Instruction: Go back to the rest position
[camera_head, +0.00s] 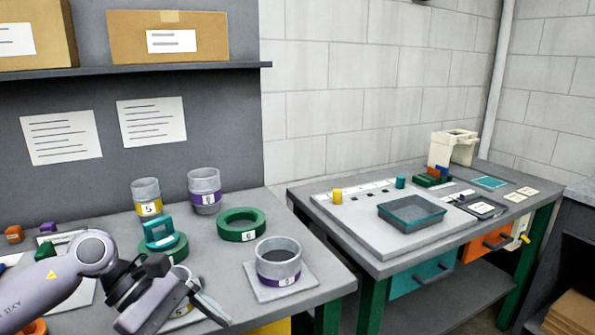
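My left arm comes in from the lower left, and its gripper (208,303) is low over the front of the near bench (335,275). The fingers point down and to the right; whether they are open or hold anything is unclear. The gripper partly hides a grey ring or duct piece under it. My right gripper is not in view.
On the near bench are a grey duct collar on a square plate (268,294), a green ring (242,233), a teal piece on another green ring, and two labelled collars (204,184). The far bench (376,268) holds a grey tray (411,224). A gap separates the benches.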

